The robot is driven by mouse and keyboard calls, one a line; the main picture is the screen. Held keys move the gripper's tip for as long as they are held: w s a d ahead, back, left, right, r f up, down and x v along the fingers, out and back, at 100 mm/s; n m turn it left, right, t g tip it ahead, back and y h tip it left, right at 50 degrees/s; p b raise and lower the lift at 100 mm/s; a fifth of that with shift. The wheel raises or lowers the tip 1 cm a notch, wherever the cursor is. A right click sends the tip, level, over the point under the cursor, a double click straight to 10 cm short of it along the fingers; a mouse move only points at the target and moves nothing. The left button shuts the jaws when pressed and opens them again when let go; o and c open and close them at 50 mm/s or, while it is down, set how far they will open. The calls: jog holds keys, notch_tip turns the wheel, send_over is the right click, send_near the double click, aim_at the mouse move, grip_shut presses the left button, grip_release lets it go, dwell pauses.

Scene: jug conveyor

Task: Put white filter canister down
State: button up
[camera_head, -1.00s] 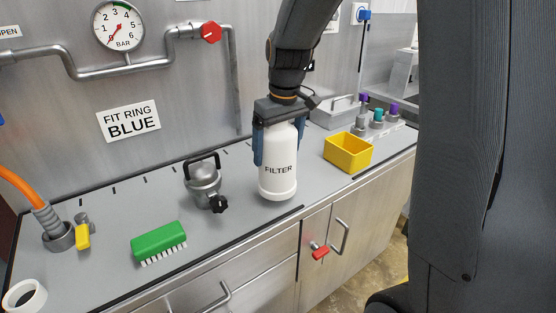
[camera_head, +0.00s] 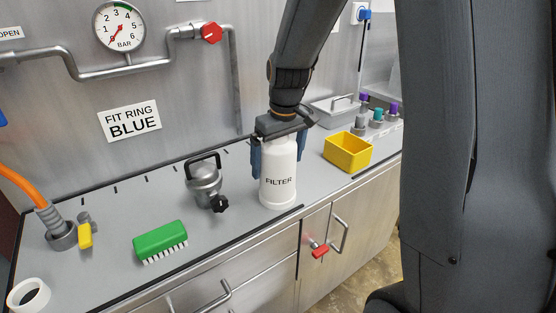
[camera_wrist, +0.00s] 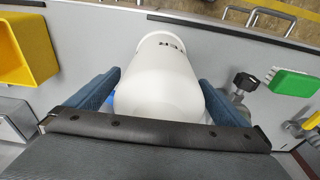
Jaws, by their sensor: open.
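The white filter canister (camera_head: 279,186) stands upright on the grey counter (camera_head: 110,215) near its front edge, with the word FILTER facing the head camera. My gripper (camera_head: 279,160) is around its upper part, one blue finger on each side. In the wrist view the canister (camera_wrist: 160,65) lies between the open fingers of my gripper (camera_wrist: 163,88). A narrow gap shows beside each finger. The canister's top is partly hidden under the gripper body.
A metal canister with a handle (camera_head: 203,180) stands close on the left. A green brush (camera_head: 160,238) lies farther left. A yellow bin (camera_head: 347,153) stands to the right. A sign (camera_head: 129,121) hangs on the wall.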

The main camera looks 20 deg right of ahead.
jog(key=r+b, duration=0.1)
jog(key=r, duration=0.3)
jog(key=s+r+b, duration=0.1)
jog(key=r, duration=0.3)
jog(key=r+b, duration=0.1)
jog(key=r, duration=0.3)
jog(key=shift+s+d, duration=0.3)
jog(key=shift+s, duration=0.05)
